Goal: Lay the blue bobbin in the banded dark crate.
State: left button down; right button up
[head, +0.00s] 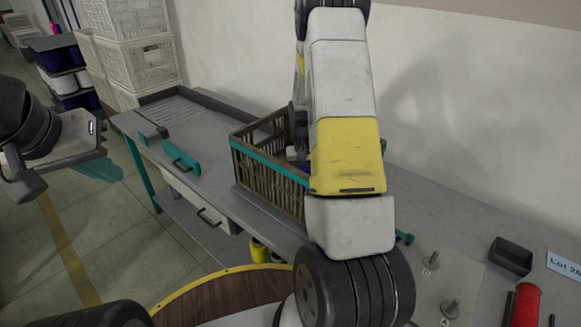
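The banded dark crate (268,178), an open-slatted box with a teal band, stands on the grey bench behind my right arm. The arm hides its right part. A small bluish patch (292,153) shows inside beside the arm; I cannot tell whether it is the blue bobbin, which I do not see clearly anywhere. My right gripper is hidden behind its own arm, which reaches over the crate. My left gripper (62,176) is at the far left, off the bench and well away from the crate.
A teal-handled tool (182,160) lies left of the crate. White crates (135,55) are stacked behind. Yellow items (258,251) show below the bench edge.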

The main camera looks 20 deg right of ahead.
notch_tip(320, 180, up, 12)
jog(key=s+a+r+n+t+y, duration=0.1)
jog(key=s+a+r+t, duration=0.1)
jog(key=s+a+r, duration=0.4)
jog(key=s+a+r+t+y, duration=0.1)
jog(key=s+a+r, duration=0.2)
jog(key=r, duration=0.6)
jog(key=s+a+r+n+t, duration=0.1)
jog(key=s+a+r, duration=0.1)
jog(key=s, duration=0.4)
jog(key=s+a+r+n+t+y, duration=0.1)
jog(key=s+a+r+t, duration=0.1)
jog(key=s+a, duration=0.2)
jog(key=s, duration=0.3)
jog(key=shift+r, duration=0.25)
